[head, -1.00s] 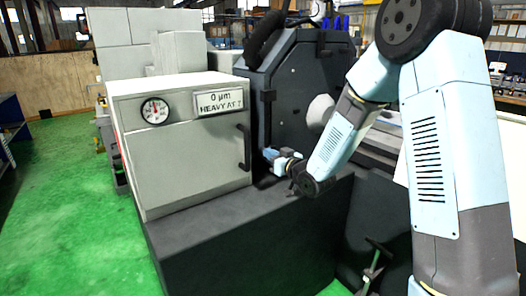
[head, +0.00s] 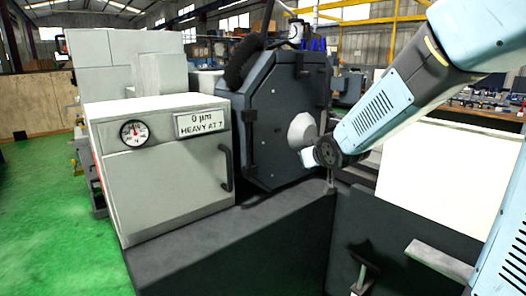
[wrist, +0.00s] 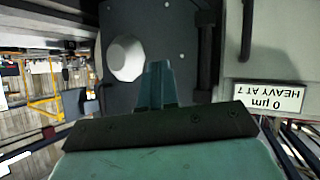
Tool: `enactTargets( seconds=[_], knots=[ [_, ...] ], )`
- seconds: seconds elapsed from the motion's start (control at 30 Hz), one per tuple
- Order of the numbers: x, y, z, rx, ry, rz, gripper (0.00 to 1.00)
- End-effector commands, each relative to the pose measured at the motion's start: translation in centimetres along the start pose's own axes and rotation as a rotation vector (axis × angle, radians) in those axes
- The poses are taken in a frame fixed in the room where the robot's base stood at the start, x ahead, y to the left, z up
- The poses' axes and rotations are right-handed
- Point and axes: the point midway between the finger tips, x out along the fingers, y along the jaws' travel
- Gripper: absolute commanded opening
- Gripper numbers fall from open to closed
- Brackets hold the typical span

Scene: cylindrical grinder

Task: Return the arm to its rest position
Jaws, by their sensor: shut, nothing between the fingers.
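My arm comes in from the right in the head view. Its gripper (head: 308,157) is mostly hidden behind the dark wrist joint, and only a small pale part shows. In the wrist view my gripper (wrist: 157,66) is shut, its two teal fingers together with nothing between them. It is pointed toward the dark grinder housing, near the pale round part (head: 302,131) on that housing. That part also shows in the wrist view (wrist: 125,58), left of the fingertips. I cannot tell the distance between them.
A grey cabinet (head: 165,190) with a dial gauge (head: 134,133), a label reading "0 µm HEAVY AT 7" (head: 202,123) and a dark handle (head: 227,170) stands left. A dark machine base (head: 230,245) lies in front. Green floor (head: 40,215) is open at far left.

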Motion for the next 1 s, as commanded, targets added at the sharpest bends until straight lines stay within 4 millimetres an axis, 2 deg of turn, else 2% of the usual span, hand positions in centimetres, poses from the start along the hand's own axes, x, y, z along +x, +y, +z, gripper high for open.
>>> enactTargets(
  seconds=[0.03,0.2,0.47,0.7,0.8,1.0],
  knots=[
    [-1.6,0.7,0.1,0.01,-0.025,0.023,0.0],
    [-6.6,2.7,1.7,0.059,-0.142,0.086,0.0],
    [-14.8,4.0,4.9,0.153,-0.314,0.142,0.0],
    [-22.4,3.3,8.7,0.251,-0.466,0.148,0.0],
    [-25.0,2.7,10.1,0.287,-0.518,0.139,0.0],
    [-28.1,1.7,11.8,0.326,-0.582,0.119,0.0]
  ],
)
